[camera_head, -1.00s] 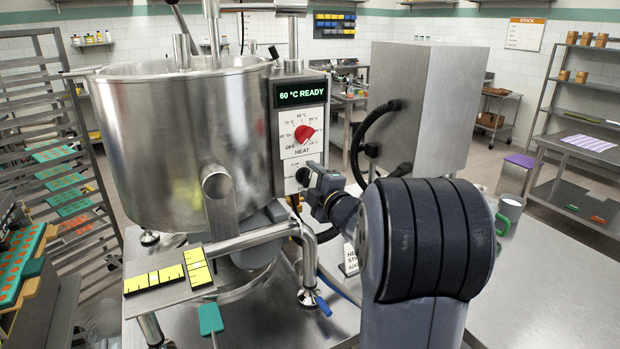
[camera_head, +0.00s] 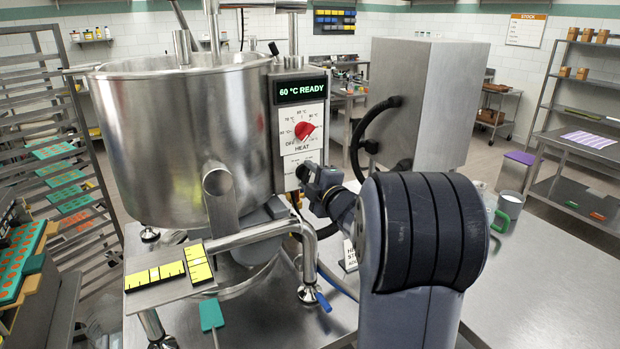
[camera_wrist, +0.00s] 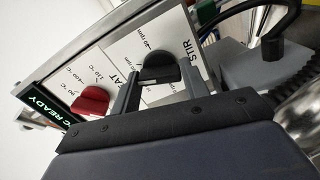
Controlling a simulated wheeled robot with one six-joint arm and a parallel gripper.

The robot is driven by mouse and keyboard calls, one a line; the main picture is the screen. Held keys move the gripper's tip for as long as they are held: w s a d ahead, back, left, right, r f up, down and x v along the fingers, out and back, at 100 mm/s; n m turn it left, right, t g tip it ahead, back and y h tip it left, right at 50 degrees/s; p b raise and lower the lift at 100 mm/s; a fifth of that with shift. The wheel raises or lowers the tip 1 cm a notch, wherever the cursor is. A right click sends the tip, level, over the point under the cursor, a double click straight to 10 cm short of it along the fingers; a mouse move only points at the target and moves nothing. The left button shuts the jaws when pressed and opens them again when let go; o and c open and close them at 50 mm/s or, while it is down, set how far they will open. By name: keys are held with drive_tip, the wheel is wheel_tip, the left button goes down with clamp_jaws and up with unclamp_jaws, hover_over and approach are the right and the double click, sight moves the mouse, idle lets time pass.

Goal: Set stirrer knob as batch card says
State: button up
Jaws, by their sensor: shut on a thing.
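The knob's exact setting cannot be read, as the rpm marks are partly covered. A small white card (camera_head: 349,256) stands on the table, largely hidden by my arm, so only the first letters of its lines show.
The red heat knob (camera_head: 304,131) is just above, under a display (camera_head: 301,91) reading 60 °C READY. The steel kettle (camera_head: 180,140) stands left, and a steel box (camera_head: 440,100) with a black hose stands right.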

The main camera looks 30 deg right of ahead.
drive_tip(key=shift+m, duration=1.9)
drive_tip(key=o, duration=1)
drive_tip(key=shift+c, duration=0.2)
drive_tip(key=shift+s, duration=0.1)
drive_tip(key=s+b, duration=0.2)
drive_tip(key=s, duration=0.8)
drive_tip(key=shift+s+d, duration=0.2)
drive_tip(key=shift+s, duration=0.1)
